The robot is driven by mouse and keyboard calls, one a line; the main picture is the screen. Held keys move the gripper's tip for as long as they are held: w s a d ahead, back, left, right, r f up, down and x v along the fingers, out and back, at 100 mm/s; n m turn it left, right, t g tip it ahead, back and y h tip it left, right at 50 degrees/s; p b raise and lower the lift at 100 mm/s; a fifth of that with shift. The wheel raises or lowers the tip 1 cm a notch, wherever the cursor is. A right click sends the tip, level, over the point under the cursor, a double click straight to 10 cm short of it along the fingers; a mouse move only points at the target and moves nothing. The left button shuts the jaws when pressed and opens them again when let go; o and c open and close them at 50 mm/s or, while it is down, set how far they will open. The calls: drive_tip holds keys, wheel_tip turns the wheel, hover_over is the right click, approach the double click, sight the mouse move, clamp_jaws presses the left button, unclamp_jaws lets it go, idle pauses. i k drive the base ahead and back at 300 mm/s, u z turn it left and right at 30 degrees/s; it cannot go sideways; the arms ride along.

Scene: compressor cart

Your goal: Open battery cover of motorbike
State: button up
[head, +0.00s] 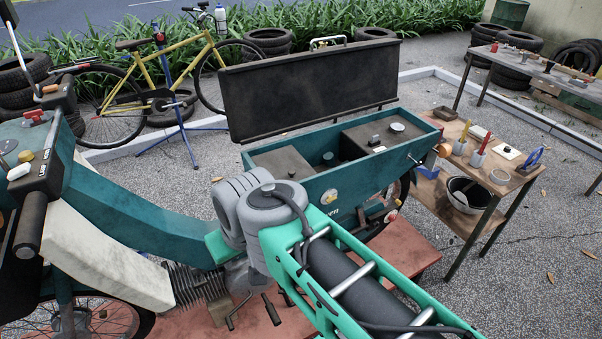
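The motorbike (131,228) stands on a reddish platform, with its handlebar end at the left. Its teal battery box (345,195) is in the middle of the head view. The dark battery cover (310,90) is open, standing nearly upright along the box's far long side. Inside show a dark block (283,166) at the left and a larger dark block with a round pale cap (397,127) at the right. My arm reaches in from the lower right, its grey joint in front of the box's left end. My gripper is not visible.
A wooden side table (508,178) with red-handled tools and small items stands right of the box, a black bucket (468,192) beneath it. A yellow bicycle (180,75) on a blue stand is behind, left. Open paving lies at the right.

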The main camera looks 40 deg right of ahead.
sight(284, 163)
drive_tip(key=k, duration=0.7)
drive_tip(key=z, duration=0.7)
drive_tip(key=i, duration=1.05)
drive_tip(key=u, duration=0.45)
